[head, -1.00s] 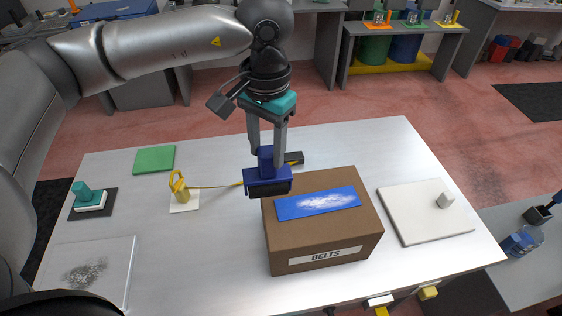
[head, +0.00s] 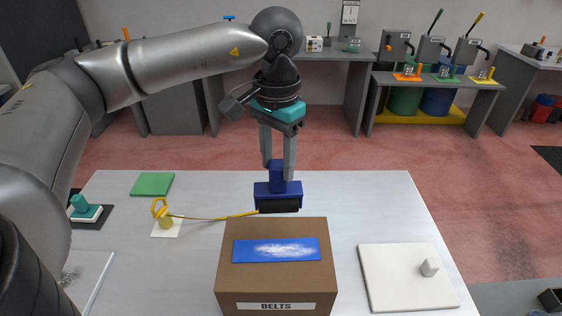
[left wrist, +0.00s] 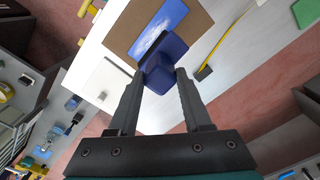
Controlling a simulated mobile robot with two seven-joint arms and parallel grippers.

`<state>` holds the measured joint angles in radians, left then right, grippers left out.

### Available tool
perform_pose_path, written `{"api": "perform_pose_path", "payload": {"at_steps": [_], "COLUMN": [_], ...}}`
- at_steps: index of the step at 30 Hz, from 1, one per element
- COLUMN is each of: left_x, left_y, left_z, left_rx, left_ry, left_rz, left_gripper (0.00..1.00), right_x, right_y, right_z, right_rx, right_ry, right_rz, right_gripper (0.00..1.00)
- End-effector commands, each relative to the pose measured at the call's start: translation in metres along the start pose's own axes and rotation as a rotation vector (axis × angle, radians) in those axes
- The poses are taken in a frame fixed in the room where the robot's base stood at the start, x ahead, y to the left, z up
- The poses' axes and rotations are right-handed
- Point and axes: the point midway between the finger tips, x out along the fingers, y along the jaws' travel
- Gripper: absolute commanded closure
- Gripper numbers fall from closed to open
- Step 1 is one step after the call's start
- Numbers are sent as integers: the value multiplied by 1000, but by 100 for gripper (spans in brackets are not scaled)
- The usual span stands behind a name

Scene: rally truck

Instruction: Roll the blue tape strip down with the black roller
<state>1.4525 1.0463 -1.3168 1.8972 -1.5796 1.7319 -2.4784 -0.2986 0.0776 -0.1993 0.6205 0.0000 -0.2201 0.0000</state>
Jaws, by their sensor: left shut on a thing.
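The blue tape strip (head: 277,250) lies on top of the brown cardboard box (head: 232,278) labelled BELTS, with whitish marks along its middle. It also shows in the left wrist view (left wrist: 172,14). My left gripper (head: 277,172) is shut on the blue handle of the black roller (head: 280,206), which hangs at the box's far edge. The roller's blue body shows between the fingers in the left wrist view (left wrist: 160,70). I cannot tell whether the roller touches the box. My right gripper is not in view.
A green pad (head: 152,184), a teal-handled block (head: 82,208) and a white board (head: 395,285) with a small white block (head: 429,267) lie on the table. Free room is behind the box.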

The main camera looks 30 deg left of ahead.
Motion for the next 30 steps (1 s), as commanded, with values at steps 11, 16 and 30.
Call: {"api": "perform_pose_path", "payload": {"at_steps": [11, 16, 30], "left_x": [7, 25, 50], "left_y": [0, 0, 0], "left_z": [0, 0, 0], "left_rx": [0, 0, 1], "left_ry": [1, 1, 3], "left_rz": [1, 1, 0], "left_gripper": [100, 100, 100], "right_x": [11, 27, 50], "right_y": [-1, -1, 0], "right_z": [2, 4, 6], "right_rx": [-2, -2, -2], "right_ry": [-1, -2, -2], "right_rz": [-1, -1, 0], "right_gripper": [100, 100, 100]}}
